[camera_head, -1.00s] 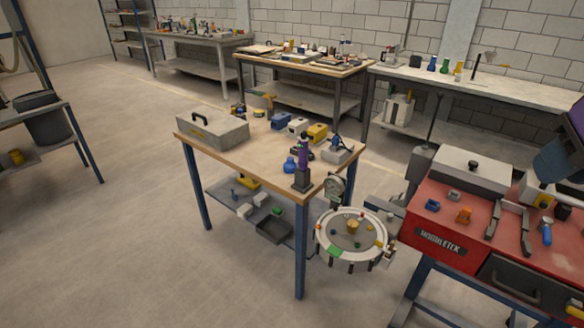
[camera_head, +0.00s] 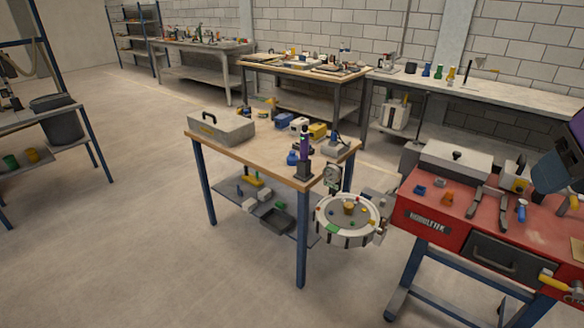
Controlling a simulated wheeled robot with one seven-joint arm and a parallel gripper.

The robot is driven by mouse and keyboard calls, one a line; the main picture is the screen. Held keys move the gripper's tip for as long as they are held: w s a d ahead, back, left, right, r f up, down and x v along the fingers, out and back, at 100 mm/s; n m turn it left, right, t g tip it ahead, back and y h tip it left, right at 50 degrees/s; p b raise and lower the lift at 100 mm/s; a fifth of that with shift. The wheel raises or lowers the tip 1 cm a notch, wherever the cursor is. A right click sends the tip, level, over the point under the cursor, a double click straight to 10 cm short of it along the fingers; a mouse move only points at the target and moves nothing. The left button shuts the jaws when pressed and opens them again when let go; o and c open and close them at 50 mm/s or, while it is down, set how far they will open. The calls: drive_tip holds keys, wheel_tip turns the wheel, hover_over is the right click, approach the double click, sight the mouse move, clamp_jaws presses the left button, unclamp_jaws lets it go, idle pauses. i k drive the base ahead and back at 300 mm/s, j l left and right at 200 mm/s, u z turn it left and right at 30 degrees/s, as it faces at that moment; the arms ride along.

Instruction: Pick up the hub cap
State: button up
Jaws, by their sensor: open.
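I cannot pick out the hub cap for certain at this size. A round, pale-rimmed sandbed (camera_head: 322,228) stands at the right end of the wooden-topped table, with several small coloured pieces on its grey surface. A small tan piece (camera_head: 348,208) sits near its middle; I cannot tell what it is. A round dial-like disc (camera_head: 332,176) stands upright just behind the sandbed, by the table corner. My gripper is not in view.
The wooden-topped table (camera_head: 262,152) holds a grey case (camera_head: 221,128), a purple-topped upright tool (camera_head: 304,150) and several small items. A red workbench (camera_head: 420,212) with hand tools stands at right. The floor at front left is clear.

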sight(291, 159)
drive_tip(key=z, duration=0.4)
drive_tip(key=k+z, duration=0.15)
drive_tip(key=z, duration=0.25)
drive_tip(key=l+z, duration=0.1)
drive_tip(key=z, duration=0.3)
drive_tip(key=j+z, duration=0.45)
drive_tip(key=j, duration=0.35)
drive_tip(key=j+z, duration=0.4)
drive_tip(key=j, duration=0.4)
drive_tip(key=k+j, duration=0.1)
drive_tip(key=j, duration=1.35)
drive_tip(key=k+j, duration=0.15)
drive_tip(key=j, duration=1.35)
drive_tip(key=k+j, duration=0.15)
drive_tip(key=j, duration=0.6)
